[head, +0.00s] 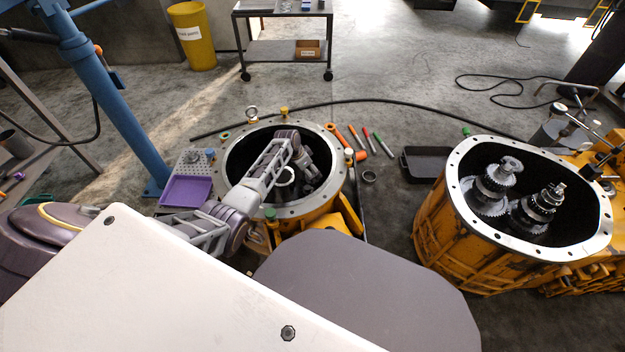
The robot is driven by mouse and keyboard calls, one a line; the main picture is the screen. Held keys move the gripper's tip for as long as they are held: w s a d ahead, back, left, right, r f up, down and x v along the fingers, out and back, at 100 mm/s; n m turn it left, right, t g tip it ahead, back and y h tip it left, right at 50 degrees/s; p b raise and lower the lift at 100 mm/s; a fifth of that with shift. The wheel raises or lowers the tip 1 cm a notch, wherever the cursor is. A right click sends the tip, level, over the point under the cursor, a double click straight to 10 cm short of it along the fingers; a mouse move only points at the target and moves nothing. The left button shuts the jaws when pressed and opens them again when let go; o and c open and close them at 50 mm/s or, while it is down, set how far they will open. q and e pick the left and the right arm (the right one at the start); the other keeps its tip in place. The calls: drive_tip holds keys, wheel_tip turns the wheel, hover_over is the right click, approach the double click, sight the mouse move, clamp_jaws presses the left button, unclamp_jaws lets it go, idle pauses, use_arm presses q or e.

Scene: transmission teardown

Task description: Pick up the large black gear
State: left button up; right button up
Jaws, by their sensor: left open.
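My left arm reaches into the round open orange housing (327,139) left of centre. My left gripper (309,172) is open inside it, low in the dark interior. A pale hollow cylindrical part (286,176) stands beside the gripper in the housing. I cannot pick out the large black gear for sure; the inside of this housing is dark and partly hidden by my arm. The right orange housing (452,200) holds two upright shafts with dark grey gears, a left gear shaft (492,190) and a right gear shaft (540,207). My right gripper is not in view.
A purple tray (186,191) sits left of the left housing. Several coloured tools and a black tray (424,163) lie between the housings. A black hose (400,106) runs behind them. A cart (285,50) and a yellow bin (192,40) stand at the back.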

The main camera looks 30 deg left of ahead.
sight(313, 174)
use_arm(q)
drive_tip(key=shift+b+x, duration=1.35)
drive_tip(key=shift+x, duration=0.6)
drive_tip(key=shift+s, duration=0.1)
clamp_jaws()
